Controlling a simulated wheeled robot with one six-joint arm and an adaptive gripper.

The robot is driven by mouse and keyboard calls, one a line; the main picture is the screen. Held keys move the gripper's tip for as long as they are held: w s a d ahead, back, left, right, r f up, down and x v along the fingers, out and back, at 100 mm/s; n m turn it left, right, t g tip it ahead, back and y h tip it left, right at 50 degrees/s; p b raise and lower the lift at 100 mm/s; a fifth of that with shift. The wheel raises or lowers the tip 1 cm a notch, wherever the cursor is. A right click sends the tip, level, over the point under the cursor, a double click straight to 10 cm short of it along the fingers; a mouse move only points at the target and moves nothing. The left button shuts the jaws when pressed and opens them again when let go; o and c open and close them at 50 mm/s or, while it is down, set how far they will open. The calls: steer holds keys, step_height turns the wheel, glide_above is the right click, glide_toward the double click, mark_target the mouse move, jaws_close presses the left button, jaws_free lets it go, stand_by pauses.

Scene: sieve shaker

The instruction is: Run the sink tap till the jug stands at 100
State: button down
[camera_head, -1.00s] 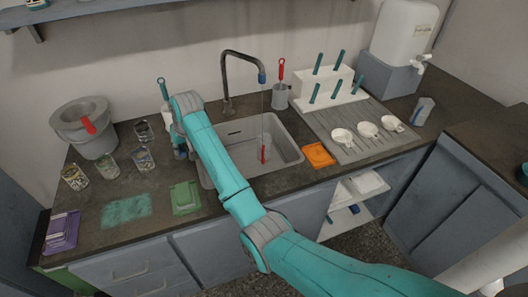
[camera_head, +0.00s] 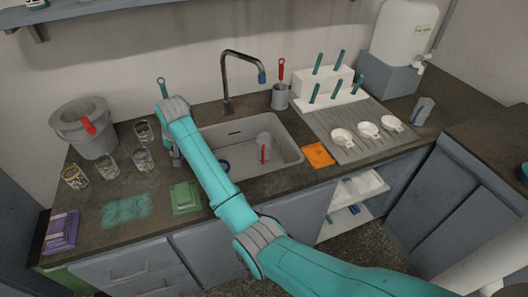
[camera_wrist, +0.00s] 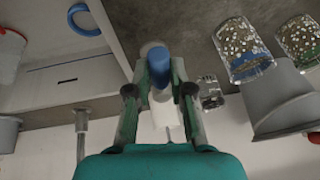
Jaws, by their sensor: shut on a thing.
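The clear jug (camera_head: 264,146), with a red mark on its side, stands in the sink basin (camera_head: 289,152). I cannot read its level. The tap (camera_head: 227,82) arches over the basin with a blue tip (camera_head: 262,77), and no stream shows below it. My gripper (camera_head: 177,156) is left of the basin, mostly hidden by my arm. In the wrist view my gripper (camera_wrist: 160,88) is shut on a white, blue-ended handle (camera_wrist: 158,66). A part of the jug (camera_wrist: 8,48) shows at that view's left edge, and the tap's post (camera_wrist: 81,135) below it.
A blue ring (camera_head: 223,165) lies in the basin. Several glasses (camera_head: 75,177) and a grey bucket (camera_head: 86,130) stand at left. A drainboard (camera_head: 352,118) holds white scoops.

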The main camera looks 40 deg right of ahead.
steer(key=shift+a, duration=0.1)
steer(key=c, duration=0.9)
jaws_free()
steer(key=shift+c, duration=0.2)
steer(key=v, duration=1.2)
steer(key=shift+s, duration=0.1)
